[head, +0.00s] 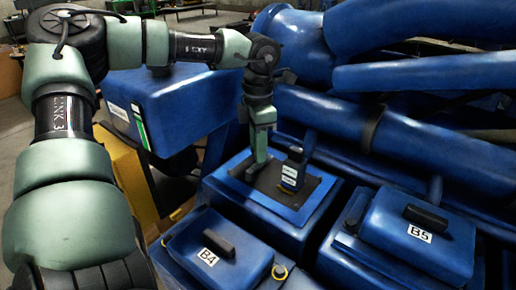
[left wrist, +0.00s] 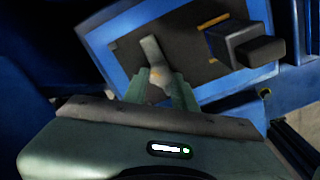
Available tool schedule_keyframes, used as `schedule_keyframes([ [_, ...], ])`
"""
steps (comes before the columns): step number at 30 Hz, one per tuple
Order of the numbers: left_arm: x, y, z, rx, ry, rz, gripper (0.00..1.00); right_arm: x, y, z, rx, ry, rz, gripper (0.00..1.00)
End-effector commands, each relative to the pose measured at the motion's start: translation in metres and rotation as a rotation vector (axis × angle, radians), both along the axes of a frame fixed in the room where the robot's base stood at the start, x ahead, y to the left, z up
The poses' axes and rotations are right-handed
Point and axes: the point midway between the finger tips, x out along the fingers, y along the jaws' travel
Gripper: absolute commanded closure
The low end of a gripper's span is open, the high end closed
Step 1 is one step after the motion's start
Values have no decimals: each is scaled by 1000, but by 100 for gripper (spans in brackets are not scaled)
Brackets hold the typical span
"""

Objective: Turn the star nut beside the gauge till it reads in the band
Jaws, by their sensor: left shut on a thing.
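My left gripper (head: 255,172) reaches down to a dark plate framed in blue. In the left wrist view its fingers (left wrist: 160,92) are shut on a small pale piece with a yellowish spot (left wrist: 156,72), which I take to be the star nut; the fingers hide most of it. Beside it on the same plate stands a dark upright block with pale labels (head: 291,173), perhaps the gauge. It also shows in the left wrist view (left wrist: 235,42), between yellow bars. No dial, needle or band can be read. My right gripper is not in view.
Blue covers marked B4 (head: 207,255) and B5 (head: 416,233), with black handles, lie in front of the plate. Thick blue pipes (head: 440,150) run behind it on the right. A blue box (head: 170,95) stands behind on the left.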

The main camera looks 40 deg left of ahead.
Motion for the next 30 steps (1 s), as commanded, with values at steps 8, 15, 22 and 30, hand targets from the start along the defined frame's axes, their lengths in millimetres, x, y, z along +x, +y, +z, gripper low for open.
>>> schedule_keyframes([
  [8, 1, 0, -5, 2, -5, 141, 100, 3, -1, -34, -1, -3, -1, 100],
  [15, 1, -1, -4, 2, -6, 326, 100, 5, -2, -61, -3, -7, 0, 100],
  [22, 0, -2, -3, 0, -3, 478, 100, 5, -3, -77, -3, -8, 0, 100],
  [30, 0, -2, -1, 0, -3, 582, 100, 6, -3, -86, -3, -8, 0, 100],
])
